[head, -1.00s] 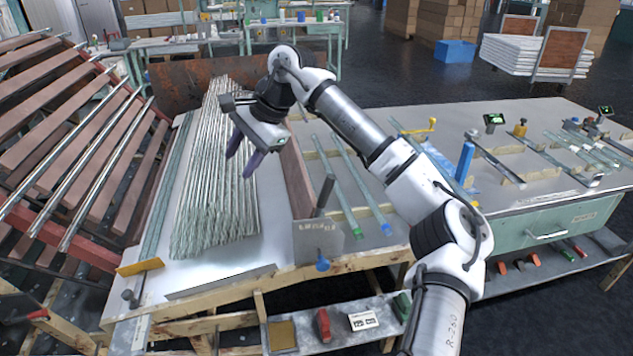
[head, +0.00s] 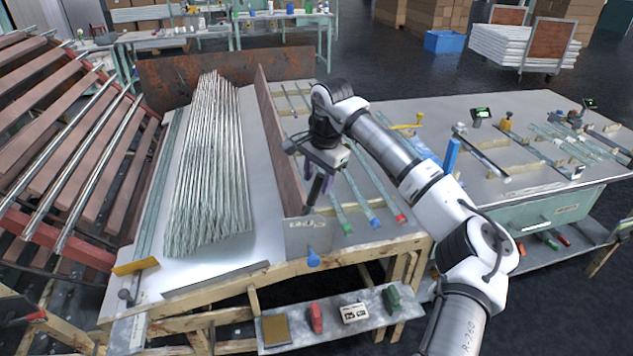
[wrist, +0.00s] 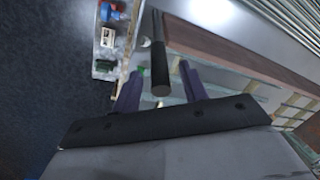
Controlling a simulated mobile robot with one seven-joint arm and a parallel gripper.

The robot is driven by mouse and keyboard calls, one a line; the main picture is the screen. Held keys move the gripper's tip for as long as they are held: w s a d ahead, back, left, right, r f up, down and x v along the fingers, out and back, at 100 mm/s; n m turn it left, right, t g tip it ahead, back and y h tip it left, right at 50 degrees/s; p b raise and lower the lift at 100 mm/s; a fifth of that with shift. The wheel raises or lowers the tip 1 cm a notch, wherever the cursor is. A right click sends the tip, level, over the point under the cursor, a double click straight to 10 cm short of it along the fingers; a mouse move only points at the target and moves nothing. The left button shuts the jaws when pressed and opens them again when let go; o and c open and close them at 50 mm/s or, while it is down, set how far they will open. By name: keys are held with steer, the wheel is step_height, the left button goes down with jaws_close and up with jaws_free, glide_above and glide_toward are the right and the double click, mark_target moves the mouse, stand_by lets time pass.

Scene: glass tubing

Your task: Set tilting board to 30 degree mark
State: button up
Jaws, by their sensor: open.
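The tilting board, a long reddish-brown plank (head: 279,140), stands on edge along the right side of the glass-tube bundle. A grey scale plate (head: 308,238) is at its near end, its markings too small to read, with a blue knob (head: 314,259) below. A black handle (head: 316,192) rises by the plate. My gripper (head: 318,178) is open at this handle. In the wrist view, the dark handle grip (wrist: 160,72) shows between my purple fingers, with gaps to both. The plank (wrist: 225,48) runs off to the right there.
A large bundle of glass tubes (head: 210,170) lies left of the board. Tubes with green, blue and red ends (head: 375,222) lie right of it on wooden strips. A slatted rack (head: 60,160) stands at far left. A lower shelf (head: 335,338) holds small items.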

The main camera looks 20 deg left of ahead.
steer(key=shift+a+f, duration=0.15)
steer(key=shift+f, duration=0.55)
steer(key=shift+a+f, duration=0.1)
steer(key=shift+f, duration=0.55)
steer(key=shift+c, duration=0.4)
steer(key=shift+w, duration=0.1)
jaws_close()
